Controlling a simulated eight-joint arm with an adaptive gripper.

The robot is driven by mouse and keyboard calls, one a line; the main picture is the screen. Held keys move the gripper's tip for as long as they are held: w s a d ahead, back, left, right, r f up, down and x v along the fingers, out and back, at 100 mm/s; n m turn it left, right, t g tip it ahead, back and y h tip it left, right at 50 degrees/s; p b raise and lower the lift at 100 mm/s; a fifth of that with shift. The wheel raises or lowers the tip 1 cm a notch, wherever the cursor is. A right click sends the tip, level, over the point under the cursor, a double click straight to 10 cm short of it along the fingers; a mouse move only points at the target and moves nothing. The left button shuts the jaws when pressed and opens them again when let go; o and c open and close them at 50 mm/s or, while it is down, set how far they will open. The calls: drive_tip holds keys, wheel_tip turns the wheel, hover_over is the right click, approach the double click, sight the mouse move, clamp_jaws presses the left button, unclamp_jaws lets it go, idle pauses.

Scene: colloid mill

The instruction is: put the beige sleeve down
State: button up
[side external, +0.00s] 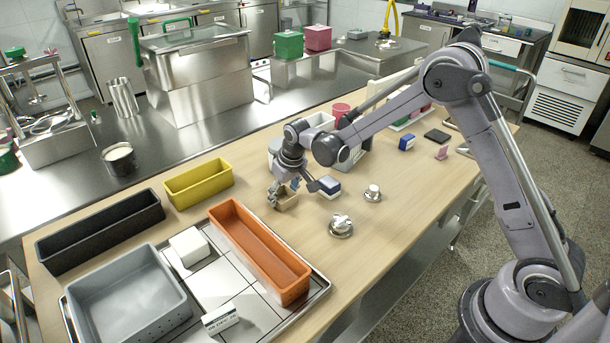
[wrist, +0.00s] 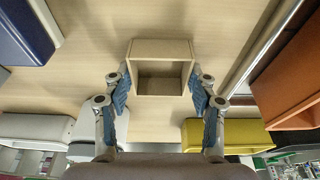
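The beige sleeve (side external: 288,202) is a small, hollow, box-like piece. In the wrist view the sleeve (wrist: 161,50) is at the centre, its open end facing the camera. My gripper (side external: 283,192) points down at it over the wooden table. In the wrist view the blue pads of my gripper (wrist: 160,85) lie against the left and right sides of the sleeve, so it appears shut on it. The sleeve is at or just above the table top; I cannot tell whether its underside touches.
A dark blue and white box (side external: 328,187) is close on the right. Metal parts (side external: 341,225) and (side external: 373,193) stand nearer the front edge. A yellow bin (side external: 199,184) and an orange bin (side external: 260,250) lie to the left. Bare table (side external: 245,195) lies between the yellow bin and my gripper.

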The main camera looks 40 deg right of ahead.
drive_tip(key=o, duration=0.4)
drive_tip(key=shift+c, duration=0.2)
drive_tip(key=v, duration=1.2)
drive_tip(key=s+d+r+t, duration=0.2)
drive_tip(key=s+r, duration=0.5)
drive_tip(key=s, duration=0.4)
drive_tip(key=s+f+t, duration=0.1)
drive_tip(key=s+t, duration=0.1)
drive_tip(key=s, duration=1.1)
drive_tip(key=shift+d, duration=0.25)
drive_tip(key=shift+f, duration=0.1)
